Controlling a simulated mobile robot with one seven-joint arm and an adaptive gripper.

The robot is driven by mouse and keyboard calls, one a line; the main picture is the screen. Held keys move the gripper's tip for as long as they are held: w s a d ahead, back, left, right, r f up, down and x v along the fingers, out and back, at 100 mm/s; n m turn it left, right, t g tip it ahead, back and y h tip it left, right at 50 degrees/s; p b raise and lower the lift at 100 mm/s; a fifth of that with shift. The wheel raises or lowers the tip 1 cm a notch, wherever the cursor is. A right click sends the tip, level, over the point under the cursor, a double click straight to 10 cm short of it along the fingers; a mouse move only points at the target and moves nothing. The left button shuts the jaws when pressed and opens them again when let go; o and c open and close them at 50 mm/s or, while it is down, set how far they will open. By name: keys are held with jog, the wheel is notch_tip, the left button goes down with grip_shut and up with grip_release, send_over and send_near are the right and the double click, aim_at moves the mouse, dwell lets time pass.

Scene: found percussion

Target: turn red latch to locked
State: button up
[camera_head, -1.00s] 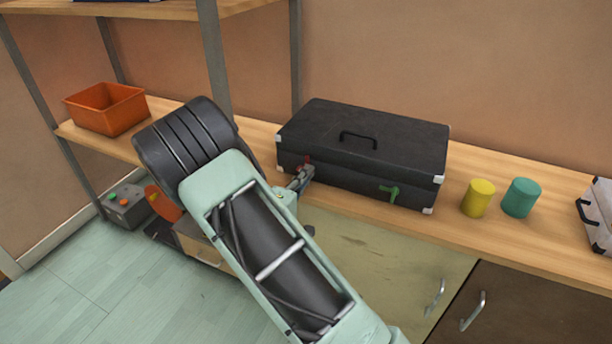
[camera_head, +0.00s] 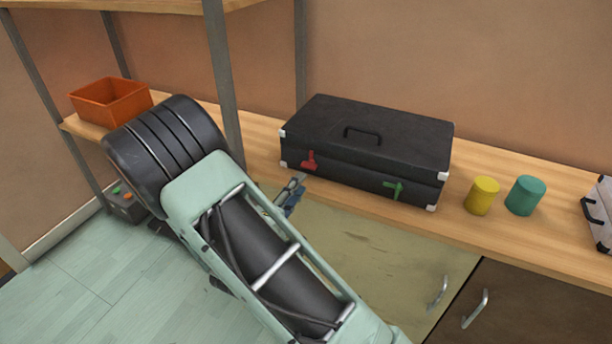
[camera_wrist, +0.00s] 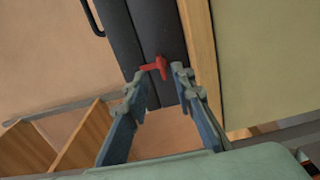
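A closed black case (camera_head: 370,135) with pale corners lies on the wooden counter. On its front face are a red latch (camera_head: 309,161) at the left and a green latch (camera_head: 393,188) at the right. My gripper (camera_head: 299,182) is just below and in front of the red latch, apart from it. In the wrist view, my gripper (camera_wrist: 158,78) is open and empty, with the red latch (camera_wrist: 154,66) just beyond and between the fingertips. I cannot tell from the latch's pose whether it is locked.
A yellow cylinder (camera_head: 482,195) and a teal cylinder (camera_head: 525,195) stand right of the case. A pale case (camera_head: 601,212) is at the right edge. An orange bin (camera_head: 111,101) sits at the left. A grey shelf post (camera_head: 221,80) rises behind my arm.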

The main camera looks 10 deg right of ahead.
jog(key=shift+v, duration=2.35)
